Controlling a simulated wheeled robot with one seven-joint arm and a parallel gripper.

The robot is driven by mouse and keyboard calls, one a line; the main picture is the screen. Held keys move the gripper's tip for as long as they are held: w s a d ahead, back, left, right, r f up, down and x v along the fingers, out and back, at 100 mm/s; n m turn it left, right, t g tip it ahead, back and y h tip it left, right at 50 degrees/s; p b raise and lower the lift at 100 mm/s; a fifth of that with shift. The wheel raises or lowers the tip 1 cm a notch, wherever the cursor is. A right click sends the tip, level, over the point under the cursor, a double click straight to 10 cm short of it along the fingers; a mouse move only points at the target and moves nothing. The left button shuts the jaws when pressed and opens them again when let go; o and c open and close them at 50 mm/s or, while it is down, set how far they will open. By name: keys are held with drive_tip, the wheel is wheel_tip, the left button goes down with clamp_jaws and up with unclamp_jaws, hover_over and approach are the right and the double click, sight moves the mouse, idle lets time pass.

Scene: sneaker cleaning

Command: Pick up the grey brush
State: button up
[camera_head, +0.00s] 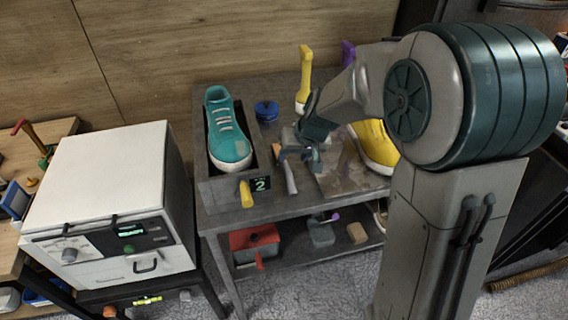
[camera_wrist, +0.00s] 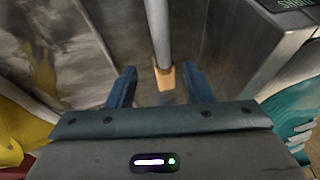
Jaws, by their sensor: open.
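The grey brush lies on the dark table, right of the teal shoe's box. In the head view its grey handle (camera_head: 291,179) points toward the front edge, and its tan head is partly hidden by my gripper. In the wrist view the grey handle (camera_wrist: 159,32) runs up from the tan part (camera_wrist: 165,77). My gripper (camera_head: 308,157) is above the table close to the brush. Its two fingers (camera_wrist: 157,80) are apart, with the tan part in view between them nearer the right finger. I see no contact with the brush.
A teal shoe (camera_head: 228,131) sits in a dark box (camera_head: 208,173) at left. A yellow shoe (camera_head: 375,146) is at right, beside a metallic plate (camera_head: 340,180). A blue round container (camera_head: 267,109) and an upright yellow-handled item (camera_head: 304,75) stand behind.

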sight(286, 164)
drive_tip(key=shift+a+p+x, duration=0.15)
drive_tip(key=shift+p+x, duration=0.1)
drive_tip(key=shift+x, duration=1.2)
drive_tip(key=shift+a+p+x, duration=0.15)
drive_tip(key=shift+p+x, duration=0.05)
drive_tip(key=shift+x, duration=1.2)
drive_tip(key=shift+s, duration=0.15)
drive_tip(key=shift+r, duration=0.1)
clamp_jaws()
